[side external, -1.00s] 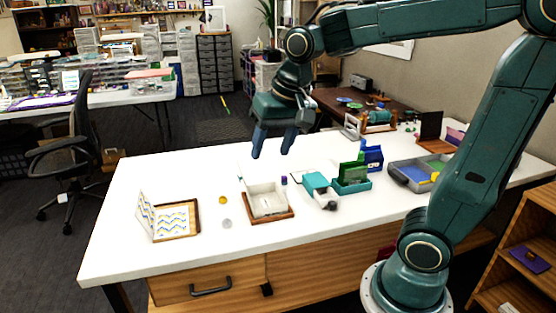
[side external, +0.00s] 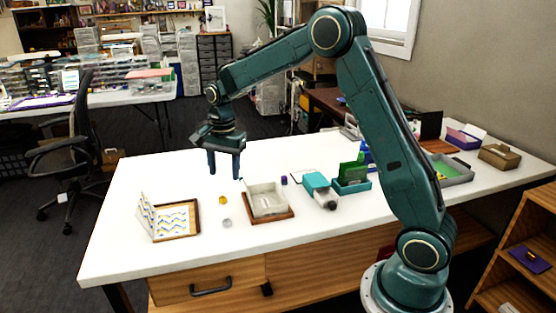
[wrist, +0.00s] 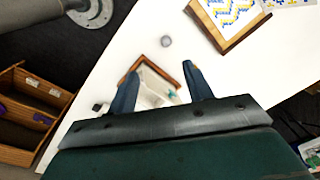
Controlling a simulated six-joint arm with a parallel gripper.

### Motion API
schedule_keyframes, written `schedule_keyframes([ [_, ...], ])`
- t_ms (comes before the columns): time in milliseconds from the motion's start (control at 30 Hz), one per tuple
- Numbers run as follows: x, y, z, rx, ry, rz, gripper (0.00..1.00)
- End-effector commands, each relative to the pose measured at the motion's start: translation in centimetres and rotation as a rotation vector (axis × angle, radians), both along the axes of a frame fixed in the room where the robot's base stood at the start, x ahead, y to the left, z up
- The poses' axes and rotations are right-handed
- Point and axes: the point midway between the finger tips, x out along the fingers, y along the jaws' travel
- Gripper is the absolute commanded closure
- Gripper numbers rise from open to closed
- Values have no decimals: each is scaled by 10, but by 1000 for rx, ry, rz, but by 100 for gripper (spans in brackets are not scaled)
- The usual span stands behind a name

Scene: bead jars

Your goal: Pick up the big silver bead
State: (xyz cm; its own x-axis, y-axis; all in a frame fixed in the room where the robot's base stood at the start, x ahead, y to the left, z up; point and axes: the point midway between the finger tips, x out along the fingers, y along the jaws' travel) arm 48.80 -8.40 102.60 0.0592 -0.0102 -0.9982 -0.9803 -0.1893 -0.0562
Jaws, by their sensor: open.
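A round silver bead (side external: 227,223) lies on the white table, between the tray with the zigzag pattern and the white box. It also shows in the wrist view (wrist: 166,41), ahead of my fingertips. A gold bead (side external: 222,200) lies a little behind it in the side view. My gripper (side external: 225,172) is open and empty, fingers pointing down, above the table and behind the beads in the side view. In the wrist view my gripper (wrist: 158,80) has its fingers spread over the white box. The gold bead is not visible there.
A white box on a wooden tray (side external: 283,215) stands right of the silver bead. A wooden-framed zigzag pattern tray (side external: 197,232) stands left. A purple bead (side external: 284,180), a teal item (side external: 317,182) and a teal holder (side external: 352,187) stand further right. The front table strip is clear.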

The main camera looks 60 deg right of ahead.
Motion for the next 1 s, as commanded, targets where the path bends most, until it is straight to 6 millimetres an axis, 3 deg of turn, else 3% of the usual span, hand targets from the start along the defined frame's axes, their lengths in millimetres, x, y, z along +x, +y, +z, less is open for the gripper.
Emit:
schedule_keyframes([
  [100,14,-8,-26,9,28,-84,49],
  [233,23,-14,-44,14,47,-152,49],
  [733,28,-18,-62,16,60,-195,49],
  [1000,28,-18,-95,16,62,-194,49],
])
